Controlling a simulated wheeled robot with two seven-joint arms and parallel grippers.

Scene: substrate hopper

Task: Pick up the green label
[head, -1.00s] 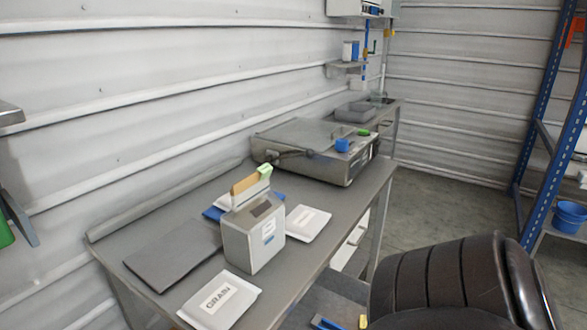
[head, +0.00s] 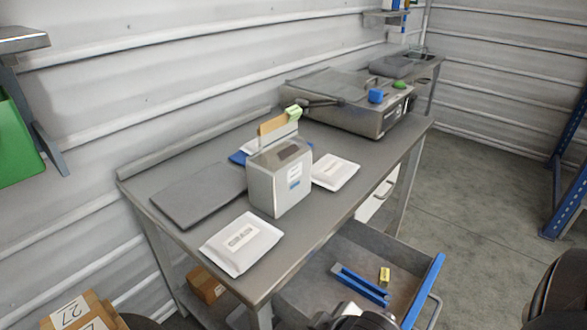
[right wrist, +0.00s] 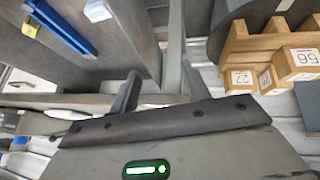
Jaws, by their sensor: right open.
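A small pale green piece (head: 293,112), which may be the green label, sits at the upper right end of a tan strip (head: 273,123) standing out of the top of a grey box-shaped device (head: 280,185). The device stands on the metal table (head: 215,195). I cannot read any print on the green piece. My right gripper (right wrist: 160,92) is open and empty in the right wrist view, with the open drawer to its upper left. The green piece does not show in that view. My left gripper is not in view.
A white packet (head: 240,243) and another (head: 335,172) lie beside the device. A grey machine (head: 345,100) stands behind. The drawer (head: 335,250) juts out, holding a blue tool (head: 360,285) and a yellow item (head: 384,275).

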